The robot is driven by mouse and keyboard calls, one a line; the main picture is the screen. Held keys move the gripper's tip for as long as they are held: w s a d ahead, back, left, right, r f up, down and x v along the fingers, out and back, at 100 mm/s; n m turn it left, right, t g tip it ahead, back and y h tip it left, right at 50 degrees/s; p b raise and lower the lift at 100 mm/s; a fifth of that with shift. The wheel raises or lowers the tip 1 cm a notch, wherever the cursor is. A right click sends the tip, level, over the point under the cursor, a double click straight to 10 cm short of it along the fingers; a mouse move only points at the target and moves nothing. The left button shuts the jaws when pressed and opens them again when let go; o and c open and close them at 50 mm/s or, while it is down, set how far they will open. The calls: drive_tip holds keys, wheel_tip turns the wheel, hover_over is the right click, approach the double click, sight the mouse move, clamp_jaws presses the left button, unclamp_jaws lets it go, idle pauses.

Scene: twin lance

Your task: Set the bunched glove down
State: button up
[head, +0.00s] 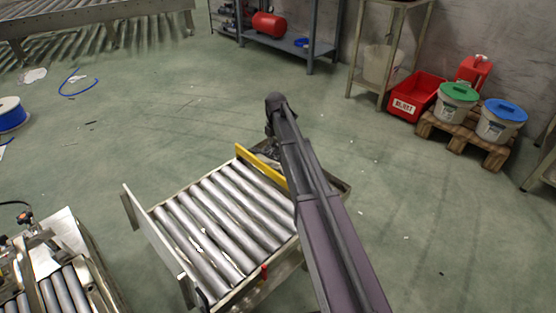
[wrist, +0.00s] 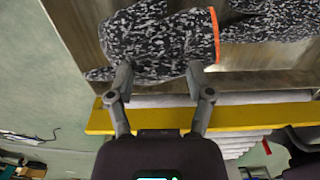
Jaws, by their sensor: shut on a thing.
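The bunched glove (wrist: 150,48) is black-and-white speckled with an orange cuff edge (wrist: 214,38). In the wrist view it is at the top, over or in a brown metal tray (wrist: 245,55). My gripper (wrist: 160,80) is shut on the glove's near side, with its fingertips spread across the cloth. I cannot tell whether the glove touches the tray floor. More speckled cloth (wrist: 275,25) shows right of the orange edge; whether it is a separate glove is unclear. In the head view my arm hides most of this area, and a small dark patch shows beside it.
A yellow rail (wrist: 90,121) runs between the tray and a bed of steel rollers (head: 215,225). The tray's rim also shows right of my arm in the head view (head: 346,189). Red bin (head: 416,95) and lidded buckets stand far right. Green floor around is mostly clear.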

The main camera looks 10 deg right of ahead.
sight(276, 148)
drive_tip(key=shift+f+b, duration=0.35)
drive_tip(key=shift+f, duration=0.3)
drive_tip(key=shift+f+b, duration=1.9)
drive_tip(key=shift+f, duration=0.15)
drive_tip(key=o, duration=1.1)
drive_tip(key=shift+r, duration=0.2)
wheel_tip(276, 148, up, 12)
drive_tip(key=p, duration=1.2)
